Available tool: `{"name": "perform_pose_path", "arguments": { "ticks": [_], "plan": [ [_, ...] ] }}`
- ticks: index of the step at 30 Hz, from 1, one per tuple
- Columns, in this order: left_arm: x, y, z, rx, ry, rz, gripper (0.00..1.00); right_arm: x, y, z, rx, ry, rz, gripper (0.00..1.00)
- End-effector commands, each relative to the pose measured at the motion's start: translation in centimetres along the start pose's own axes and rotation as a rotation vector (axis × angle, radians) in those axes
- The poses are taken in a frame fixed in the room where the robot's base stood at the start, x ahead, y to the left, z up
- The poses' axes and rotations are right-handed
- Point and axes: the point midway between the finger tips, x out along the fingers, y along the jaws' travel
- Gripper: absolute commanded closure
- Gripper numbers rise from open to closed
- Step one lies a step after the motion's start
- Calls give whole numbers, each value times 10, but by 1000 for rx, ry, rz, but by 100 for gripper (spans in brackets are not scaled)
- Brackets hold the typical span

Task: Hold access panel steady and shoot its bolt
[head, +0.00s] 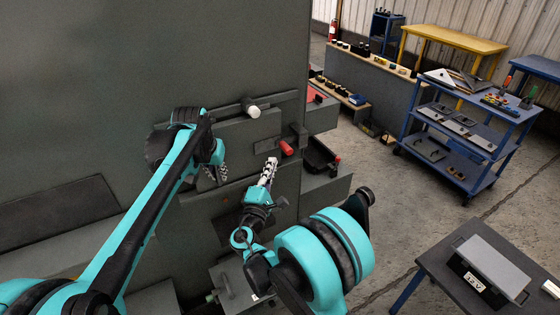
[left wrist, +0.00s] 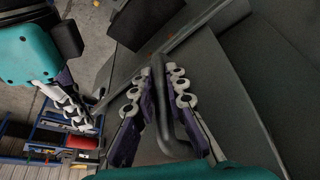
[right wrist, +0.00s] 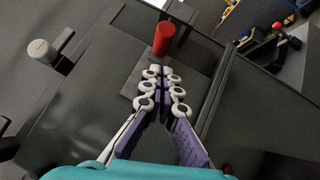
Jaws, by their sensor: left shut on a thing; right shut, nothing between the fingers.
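The access panel (head: 247,136) is a grey plate on the front of the big dark enclosure. My left gripper (head: 215,174) is shut on a grey bar handle (left wrist: 163,115), which runs between its fingers in the left wrist view. The red bolt knob (head: 287,148) sits near the panel's right edge on a small grey block. My right gripper (head: 271,164) is shut and empty, its tips just short of the red knob. In the right wrist view the closed fingertips (right wrist: 163,72) point at the red knob (right wrist: 164,38); I cannot tell whether they touch.
A white-ended knob (head: 253,112) sticks out above the panel. Open drawers or boxes (head: 322,155) jut out at the enclosure's right side. A dark table (head: 440,262) with a grey case stands at lower right, a blue cart (head: 465,140) behind it. Floor between is clear.

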Motion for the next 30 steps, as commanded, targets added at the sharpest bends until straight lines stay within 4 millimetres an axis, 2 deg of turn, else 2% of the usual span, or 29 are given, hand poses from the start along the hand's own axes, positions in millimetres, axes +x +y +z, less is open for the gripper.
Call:
{"name": "perform_pose_path", "arguments": {
  "ticks": [1, 6, 12, 18, 29, 30],
  "plan": [
    [0, 0, 0, 0, -1, 0, 100, -12, 1, -5, 0, 5, 1, 100],
    [0, 0, 0, 0, 0, 1, 100, -53, 0, -4, 1, 6, 1, 100],
    [0, 1, 0, 0, 0, 1, 100, -88, 0, -4, 0, 5, 1, 100],
    [0, 1, 0, 0, 0, 2, 100, -102, 0, -3, 0, 3, 1, 100],
    [0, 1, 0, 0, 1, 2, 100, -102, 0, -3, -1, 2, 1, 100],
    [0, 1, 0, 0, 1, 2, 85, -102, 0, -3, -1, 2, 1, 100]
  ]
}}
